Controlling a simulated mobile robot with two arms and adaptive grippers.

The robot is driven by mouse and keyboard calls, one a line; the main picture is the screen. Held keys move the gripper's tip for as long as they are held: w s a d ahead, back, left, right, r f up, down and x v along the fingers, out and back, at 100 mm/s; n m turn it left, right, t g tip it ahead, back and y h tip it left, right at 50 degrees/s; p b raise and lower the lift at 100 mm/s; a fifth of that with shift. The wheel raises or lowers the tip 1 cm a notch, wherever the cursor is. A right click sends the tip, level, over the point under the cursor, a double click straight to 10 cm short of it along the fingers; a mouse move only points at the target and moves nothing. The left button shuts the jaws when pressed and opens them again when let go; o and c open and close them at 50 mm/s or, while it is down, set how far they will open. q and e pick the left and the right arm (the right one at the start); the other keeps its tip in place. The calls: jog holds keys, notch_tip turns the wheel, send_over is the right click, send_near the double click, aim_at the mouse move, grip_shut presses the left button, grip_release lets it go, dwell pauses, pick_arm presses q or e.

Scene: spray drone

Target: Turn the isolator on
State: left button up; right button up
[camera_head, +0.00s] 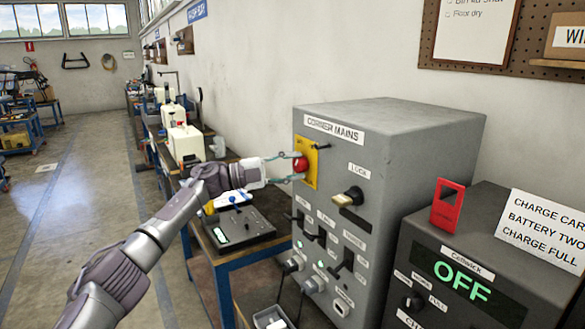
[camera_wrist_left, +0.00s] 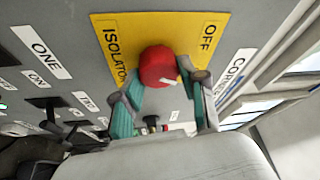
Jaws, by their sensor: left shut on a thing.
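The isolator is a red knob (camera_head: 300,165) on a yellow plate (camera_head: 311,168) on the front of a grey cabinet (camera_head: 390,160) labelled CORNER MAINS. In the left wrist view the red knob (camera_wrist_left: 159,66) sits on the yellow plate (camera_wrist_left: 115,40), which reads ISOLATOR and OFF. A white mark shows on the knob's lower right. My left gripper (camera_head: 285,168) reaches in from the left, and its teal fingers (camera_wrist_left: 162,92) are on either side of the knob, shut on it. My right gripper is out of view.
The cabinet's front also has a LOCK switch (camera_head: 352,196), several black levers and plugs with green lights. A dark box reading OFF (camera_head: 465,280) stands at the right, with a red tag (camera_head: 447,205) and a white card (camera_head: 540,230) on top. A workbench (camera_head: 215,235) stands left of the cabinet.

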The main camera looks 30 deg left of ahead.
pick_arm(q)
jog(key=shift+m+g+y, duration=0.4)
jog(key=shift+m+g, duration=0.2)
jog(key=shift+m, duration=1)
jog(key=o, duration=1.1)
jog(key=shift+o, duration=0.2)
jog(key=v, duration=1.2)
